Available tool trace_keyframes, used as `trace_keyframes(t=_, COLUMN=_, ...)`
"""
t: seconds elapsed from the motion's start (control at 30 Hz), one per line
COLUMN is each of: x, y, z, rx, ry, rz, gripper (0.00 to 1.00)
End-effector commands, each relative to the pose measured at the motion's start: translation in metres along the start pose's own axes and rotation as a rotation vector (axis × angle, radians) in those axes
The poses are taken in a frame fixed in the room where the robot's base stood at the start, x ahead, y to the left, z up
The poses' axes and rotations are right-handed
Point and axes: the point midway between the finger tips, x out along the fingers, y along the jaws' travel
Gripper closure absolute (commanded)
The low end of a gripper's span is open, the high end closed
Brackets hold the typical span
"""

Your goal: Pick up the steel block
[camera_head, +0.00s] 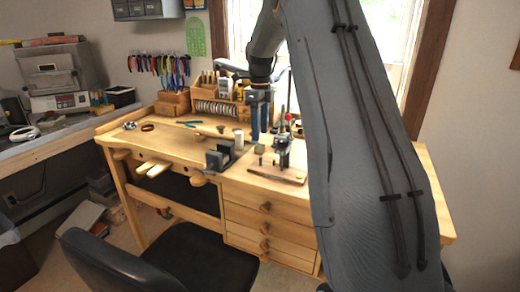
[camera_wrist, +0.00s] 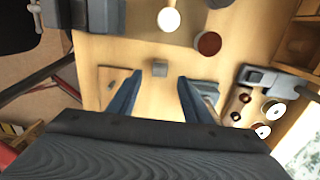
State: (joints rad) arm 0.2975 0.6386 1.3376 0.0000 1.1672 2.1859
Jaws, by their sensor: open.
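The steel block (camera_wrist: 159,68) is a small grey cube standing on the pale wooden bench top. In the wrist view it shows just past my fingertips, centred between them, with bare wood around it. My gripper (camera_wrist: 160,82) is open, its two blue fingers apart with nothing between them. In the head view my gripper (camera_head: 260,134) points down over the workbench (camera_head: 275,186). A small dark shape shows just below the fingertips there, but it is too small to identify surely.
A grey vise (camera_head: 220,155) stands left of my gripper, with a white cylinder (camera_head: 239,139) nearby. A metal tool stand (camera_head: 283,157) stands close on the right. Wooden racks (camera_head: 216,91) line the back. A black chair (camera_head: 185,262) is in front. The bench's left part is fairly clear.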

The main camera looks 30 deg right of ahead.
Motion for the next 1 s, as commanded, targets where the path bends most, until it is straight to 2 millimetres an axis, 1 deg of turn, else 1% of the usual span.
trace_keyframes(t=0.17, x=0.017, y=0.001, z=0.000, rx=-0.002, ry=0.001, rz=0.001, gripper=0.55)
trace_keyframes(t=0.43, x=0.053, y=0.001, z=0.002, rx=-0.003, ry=0.001, rz=0.001, gripper=0.55)
trace_keyframes(t=0.57, x=0.061, y=0.001, z=0.003, rx=-0.004, ry=-0.001, rz=-0.001, gripper=0.55)
trace_keyframes(t=0.77, x=0.062, y=0.001, z=0.003, rx=-0.004, ry=-0.001, rz=-0.001, gripper=0.55)
trace_keyframes(t=0.87, x=0.062, y=0.001, z=0.003, rx=-0.004, ry=-0.001, rz=-0.001, gripper=0.70)
trace_keyframes(t=1.0, x=0.062, y=0.001, z=0.003, rx=-0.004, ry=-0.001, rz=-0.002, gripper=0.94)
